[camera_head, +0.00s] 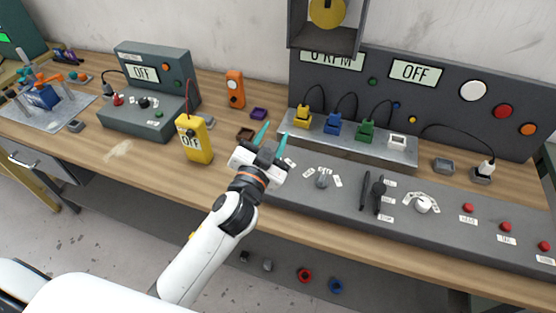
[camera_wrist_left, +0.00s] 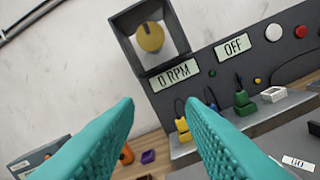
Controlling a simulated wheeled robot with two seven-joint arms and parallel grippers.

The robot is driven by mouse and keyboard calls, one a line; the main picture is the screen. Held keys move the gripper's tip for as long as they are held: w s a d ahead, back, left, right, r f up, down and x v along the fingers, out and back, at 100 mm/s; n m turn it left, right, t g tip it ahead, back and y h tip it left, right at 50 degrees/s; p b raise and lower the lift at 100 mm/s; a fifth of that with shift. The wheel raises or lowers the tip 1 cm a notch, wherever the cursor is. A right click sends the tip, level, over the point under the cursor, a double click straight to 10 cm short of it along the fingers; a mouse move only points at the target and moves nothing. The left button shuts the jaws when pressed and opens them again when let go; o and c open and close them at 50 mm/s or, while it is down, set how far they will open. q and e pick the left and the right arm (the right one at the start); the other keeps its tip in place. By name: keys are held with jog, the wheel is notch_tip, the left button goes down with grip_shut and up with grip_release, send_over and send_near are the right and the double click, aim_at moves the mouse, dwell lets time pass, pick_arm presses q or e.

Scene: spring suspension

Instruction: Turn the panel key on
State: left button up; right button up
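The grey control panel (camera_head: 345,203) runs along the front right of the bench. A small grey turn switch (camera_head: 322,180) with white labels around it stands near its left end; it looks like the panel key, but its labels are too small to read. My left gripper (camera_head: 273,136) is above the bench, to the left of this switch and apart from it. Its teal fingers are open and empty; they also show in the wrist view (camera_wrist_left: 160,103). The upright display (camera_head: 415,71) reads OFF, and the other display (camera_wrist_left: 173,76) reads 0 RPM. My right gripper is not in view.
A black lever (camera_head: 378,190), a white knob (camera_head: 423,205) and red buttons (camera_head: 468,208) are farther right on the panel. Yellow, blue and green plugs (camera_head: 335,126) stand behind it. A yellow meter (camera_head: 194,140) and a grey OFF unit (camera_head: 150,110) are at left.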

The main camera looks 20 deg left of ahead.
pick_arm(q)
jog(key=w+d+r+m+t+h, duration=0.2)
jog(key=d+r+m+h, duration=0.5)
jog(key=d+m+h, duration=0.15)
jog(key=d+f+m+g+h, duration=0.2)
jog(key=d+m+g+h, duration=0.8)
jog(key=m+g, duration=0.45)
jog(key=w+a+f+m+g+y, duration=0.4)
jog(key=a+f+y, duration=0.4)
jog(key=f+y, duration=0.4)
jog(key=w+a+r+n+g+y, duration=0.1)
jog(key=a+r+n+g+y, duration=0.1)
jog(key=a+y, duration=0.75)
jog(key=f+p, duration=0.1)
jog(key=f, duration=0.2)
jog(key=a+f+h+p, duration=0.1)
jog(key=f, duration=0.3)
jog(key=a+f+h+p, duration=0.1)
jog(key=f+p, duration=0.1)
jog(key=f, duration=0.1)
jog(key=shift+f, duration=0.85)
